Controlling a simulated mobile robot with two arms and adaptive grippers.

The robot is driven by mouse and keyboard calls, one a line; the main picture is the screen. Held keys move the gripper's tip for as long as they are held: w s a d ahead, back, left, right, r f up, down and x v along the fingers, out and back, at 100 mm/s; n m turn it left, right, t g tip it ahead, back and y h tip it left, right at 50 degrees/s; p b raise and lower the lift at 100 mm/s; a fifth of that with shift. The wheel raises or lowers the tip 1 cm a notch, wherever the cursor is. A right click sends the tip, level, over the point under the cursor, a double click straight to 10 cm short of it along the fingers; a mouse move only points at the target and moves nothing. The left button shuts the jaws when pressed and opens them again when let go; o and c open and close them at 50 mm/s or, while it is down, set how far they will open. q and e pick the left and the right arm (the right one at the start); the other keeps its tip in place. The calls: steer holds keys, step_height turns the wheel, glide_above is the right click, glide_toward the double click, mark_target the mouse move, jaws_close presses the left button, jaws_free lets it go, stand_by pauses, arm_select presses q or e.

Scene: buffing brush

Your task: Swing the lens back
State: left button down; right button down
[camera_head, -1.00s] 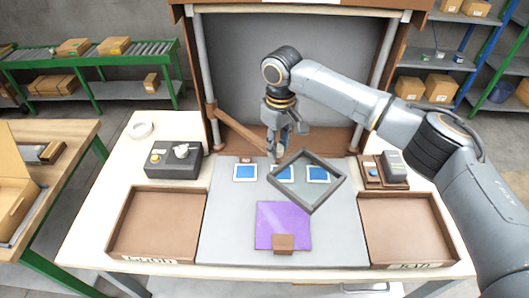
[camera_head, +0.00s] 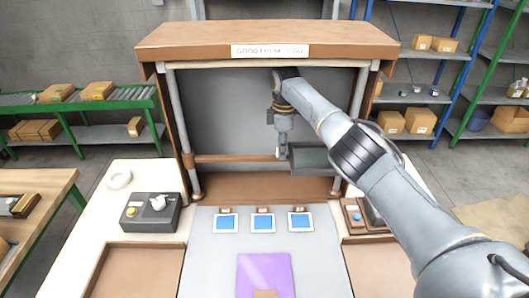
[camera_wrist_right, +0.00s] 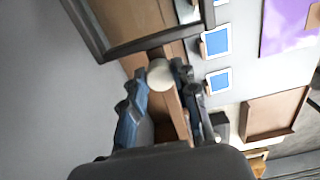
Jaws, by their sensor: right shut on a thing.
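The lens (camera_head: 314,158) is a dark square frame seen nearly edge-on at the back of the bench, by the right post. It hangs at the end of a brown swing arm (camera_head: 232,158) that runs from the left post across the back. My right gripper (camera_head: 281,152) is shut at the joint between arm and lens. In the right wrist view, the gripper (camera_wrist_right: 161,88) has its fingers on either side of a pale round knob (camera_wrist_right: 160,74). The lens frame (camera_wrist_right: 95,30) is just beyond it. My left gripper is not in view.
Three blue-and-white cards (camera_head: 263,222) lie on the grey mat, with a purple sheet (camera_head: 265,274) in front. A dark control box (camera_head: 150,212) stands left. Brown trays (camera_head: 135,272) flank the mat. Two posts (camera_head: 177,130) and a top shelf (camera_head: 270,40) frame the back.

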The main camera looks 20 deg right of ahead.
steer(key=shift+w+d, duration=0.1)
steer(key=shift+w, duration=0.25)
steer(key=shift+r+n, duration=0.1)
steer(key=shift+n, duration=0.2)
steer(key=shift+w, duration=0.1)
steer(key=c, duration=1.3)
jaws_free()
steer(key=shift+o, duration=1.4)
steer(key=shift+w, duration=0.2)
